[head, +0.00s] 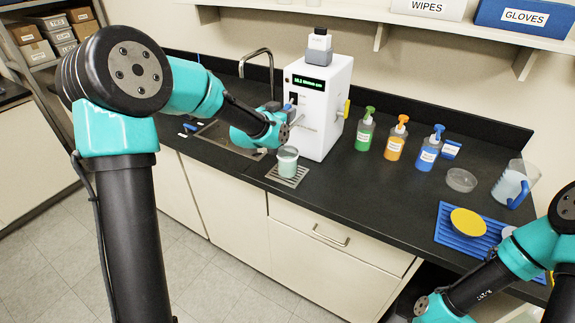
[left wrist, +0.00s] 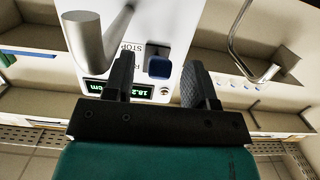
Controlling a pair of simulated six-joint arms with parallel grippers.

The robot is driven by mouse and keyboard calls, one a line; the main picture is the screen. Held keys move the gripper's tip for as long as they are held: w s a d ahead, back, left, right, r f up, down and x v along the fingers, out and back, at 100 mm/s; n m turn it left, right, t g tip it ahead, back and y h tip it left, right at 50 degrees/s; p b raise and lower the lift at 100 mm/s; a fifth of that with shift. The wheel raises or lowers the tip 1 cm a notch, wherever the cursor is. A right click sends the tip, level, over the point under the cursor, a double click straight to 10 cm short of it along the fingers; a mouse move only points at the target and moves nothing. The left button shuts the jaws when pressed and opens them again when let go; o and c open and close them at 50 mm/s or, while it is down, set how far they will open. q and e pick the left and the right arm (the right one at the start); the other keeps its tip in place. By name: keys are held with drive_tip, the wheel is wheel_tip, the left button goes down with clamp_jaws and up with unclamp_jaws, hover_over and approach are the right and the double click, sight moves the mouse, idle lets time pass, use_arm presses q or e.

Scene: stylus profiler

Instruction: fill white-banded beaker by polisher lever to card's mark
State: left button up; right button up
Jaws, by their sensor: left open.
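The white polisher (head: 322,110) stands at the back of the black counter with a lit green display. Its blue lever (left wrist: 159,67) shows in the left wrist view beside the word STOP. My left gripper (left wrist: 157,80) is open, with one finger on each side of the lever; contact cannot be told. In the head view the left gripper (head: 290,112) is at the polisher's front, above a beaker (head: 287,165). The beaker stands upright on the drip grate and looks pale green and cloudy; its band and fill level are unclear. I cannot make out the card's mark. My right gripper is out of frame.
A sink with a curved tap (head: 257,55) is left of the polisher. Green, orange and blue pump bottles (head: 397,140), a clear dish (head: 461,180) and a jug (head: 514,184) stand to the right. A blue rack (head: 447,232) holds a yellow disc. The front middle counter is clear.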

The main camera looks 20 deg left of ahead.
use_arm(q)
drive_tip(key=shift+s, duration=0.1)
drive_tip(key=v, duration=0.6)
drive_tip(key=shift+s, duration=0.35)
idle(0.4)
drive_tip(key=shift+s+r, duration=0.1)
drive_tip(key=v, duration=1.7)
drive_tip(key=shift+s, duration=0.15)
drive_tip(key=d+f+n+g, duration=0.1)
drive_tip(key=d+f+g, duration=0.25)
drive_tip(key=f, duration=0.85)
drive_tip(key=d+f+n+g, duration=0.15)
drive_tip(key=f+g, duration=0.25)
drive_tip(key=f, duration=0.9)
drive_tip(key=s+d+f+g, duration=0.2)
drive_tip(key=s+f, duration=0.2)
drive_tip(key=f, duration=0.2)
drive_tip(key=s+d+f+g, duration=0.2)
drive_tip(key=s+f+g, duration=0.1)
drive_tip(key=f, duration=0.4)
drive_tip(key=s+d+f+n+g+h, duration=0.1)
drive_tip(key=s+d+f+g, duration=0.1)
drive_tip(key=f, duration=0.5)
drive_tip(key=s+g, duration=0.1)
drive_tip(key=s, duration=0.1)
drive_tip(key=shift+s+d+f, duration=0.2)
drive_tip(key=shift+s+d, duration=0.1)
